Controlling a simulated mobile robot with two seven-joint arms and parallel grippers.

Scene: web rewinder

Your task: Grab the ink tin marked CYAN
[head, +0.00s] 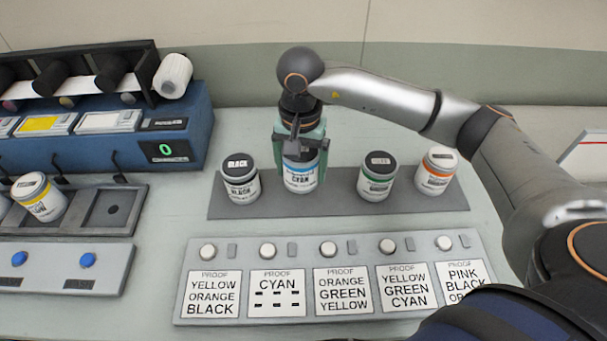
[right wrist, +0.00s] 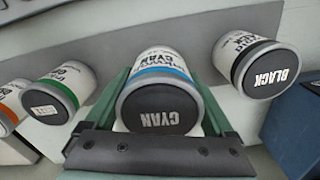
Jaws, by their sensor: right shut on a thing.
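The ink tin marked CYAN (head: 300,176) stands upright on the grey mat, white with a blue band and a dark lid. My right gripper (head: 301,165) comes down over it from above, with its green fingers shut on the tin's sides. In the right wrist view the CYAN lid (right wrist: 158,108) sits between the two green fingers (right wrist: 160,100). The tin seems to be at mat level; I cannot tell whether it is lifted. My left gripper is not in view.
The BLACK tin (head: 240,181) stands close to the left. A green-banded tin (head: 377,178) and an orange-banded tin (head: 436,171) stand right on the mat (head: 335,203). In front is a panel of PROOF cards (head: 330,249). A yellow-banded tin (head: 41,199) sits in a tray at left, by the blue machine (head: 185,135).

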